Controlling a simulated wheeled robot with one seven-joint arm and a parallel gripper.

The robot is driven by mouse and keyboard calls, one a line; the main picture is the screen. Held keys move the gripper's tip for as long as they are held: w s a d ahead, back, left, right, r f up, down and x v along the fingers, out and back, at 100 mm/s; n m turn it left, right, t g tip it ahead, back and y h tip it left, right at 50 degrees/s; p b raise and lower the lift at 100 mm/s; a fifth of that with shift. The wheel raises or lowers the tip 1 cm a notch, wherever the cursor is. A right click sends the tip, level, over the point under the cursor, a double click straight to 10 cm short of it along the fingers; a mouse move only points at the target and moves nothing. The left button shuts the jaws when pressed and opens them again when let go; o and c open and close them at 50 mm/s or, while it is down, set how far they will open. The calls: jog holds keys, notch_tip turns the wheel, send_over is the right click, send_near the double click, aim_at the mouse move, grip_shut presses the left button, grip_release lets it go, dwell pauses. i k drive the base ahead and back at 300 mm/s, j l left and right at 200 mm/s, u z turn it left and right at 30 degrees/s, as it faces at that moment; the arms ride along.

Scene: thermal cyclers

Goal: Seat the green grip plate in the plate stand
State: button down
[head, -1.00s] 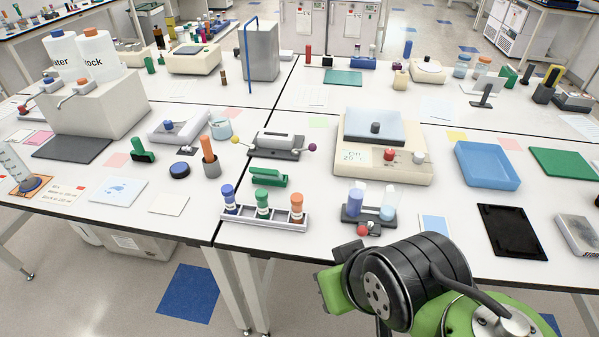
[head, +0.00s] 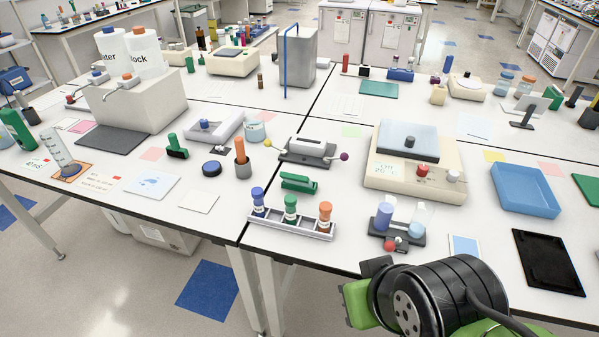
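A small green piece with a raised grip (head: 298,182) lies on the white bench behind the vial rack; it looks like the green grip plate. A dark grey holder (head: 308,156) with a white block on it, and a yellow and a purple knob at its ends, stands just behind it. I cannot tell which thing is the plate stand. My black and green arm fills the bottom right, in front of the bench edge. My gripper's fingers do not show, so what it holds is hidden.
A grey rack (head: 291,226) with three coloured vials stands near the front edge. A dark holder with two tubes (head: 397,238), a cream balance (head: 415,177), a blue tray (head: 525,191) and a black tray (head: 548,262) are to the right. A white card (head: 199,201) lies left.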

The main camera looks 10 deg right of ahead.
aim_at(301, 149)
jog(key=i+l+u, duration=0.1)
jog(key=u, duration=0.35)
jog(key=i+l+u, duration=0.15)
jog(key=u, duration=0.3)
jog(key=i+l+u, duration=0.2)
jog(key=u, duration=0.25)
